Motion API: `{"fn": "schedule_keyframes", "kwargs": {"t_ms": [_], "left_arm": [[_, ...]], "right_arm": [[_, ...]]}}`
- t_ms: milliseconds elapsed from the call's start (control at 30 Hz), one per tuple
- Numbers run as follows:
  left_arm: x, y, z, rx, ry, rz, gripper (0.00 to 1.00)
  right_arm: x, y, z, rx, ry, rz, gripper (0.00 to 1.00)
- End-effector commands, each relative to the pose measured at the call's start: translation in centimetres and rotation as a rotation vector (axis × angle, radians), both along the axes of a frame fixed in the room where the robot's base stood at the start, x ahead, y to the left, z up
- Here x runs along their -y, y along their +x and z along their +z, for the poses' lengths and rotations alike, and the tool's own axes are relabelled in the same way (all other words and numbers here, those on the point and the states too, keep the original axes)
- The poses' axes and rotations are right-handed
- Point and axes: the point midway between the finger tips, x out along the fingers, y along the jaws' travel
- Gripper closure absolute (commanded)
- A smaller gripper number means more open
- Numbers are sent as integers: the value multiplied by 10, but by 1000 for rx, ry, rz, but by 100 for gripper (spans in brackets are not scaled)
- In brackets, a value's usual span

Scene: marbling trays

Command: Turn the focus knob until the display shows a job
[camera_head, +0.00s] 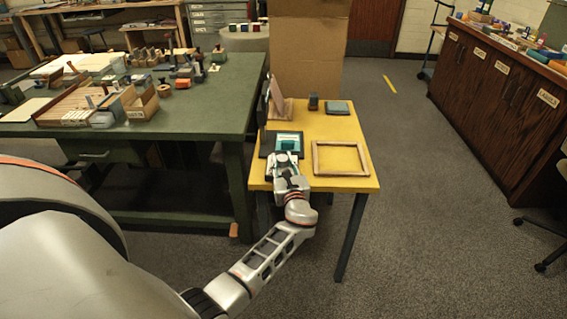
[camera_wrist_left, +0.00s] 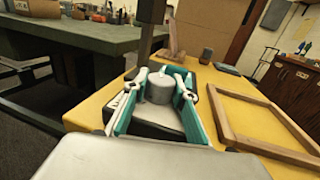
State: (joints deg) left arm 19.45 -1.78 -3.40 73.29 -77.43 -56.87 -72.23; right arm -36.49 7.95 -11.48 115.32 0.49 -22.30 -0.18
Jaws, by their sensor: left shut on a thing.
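The focus knob (camera_wrist_left: 160,89), a grey cylinder, stands on the dark device body in the left wrist view. My left gripper (camera_head: 285,158) is at the near side of the device, seen from above and behind. In the left wrist view my left gripper (camera_wrist_left: 160,90) has its teal-padded fingers on either side of the knob, shut on it. The knob is hidden in the head view. My right gripper is not in view.
An empty wooden frame (camera_head: 340,173) lies to the right on the yellow table (camera_head: 312,125). Behind are a slanted wooden piece (camera_head: 277,97), a small dark block (camera_head: 313,102) and a grey-blue pad (camera_head: 338,107). A green workbench (camera_head: 215,105) with tools stands to the left.

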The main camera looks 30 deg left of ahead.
Motion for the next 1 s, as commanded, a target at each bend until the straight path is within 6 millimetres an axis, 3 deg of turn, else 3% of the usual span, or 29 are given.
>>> {"fn": "schedule_keyframes", "kwargs": {"t_ms": [400,900,933,1000], "left_arm": [[1,0,-2,-1,-1,159,95],[-1,0,1,3,0,175,95],[-1,0,1,3,0,175,66],[-1,0,1,3,0,174,56]], "right_arm": [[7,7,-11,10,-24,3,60],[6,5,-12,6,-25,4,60],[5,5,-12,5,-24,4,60],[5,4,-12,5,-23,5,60]]}}
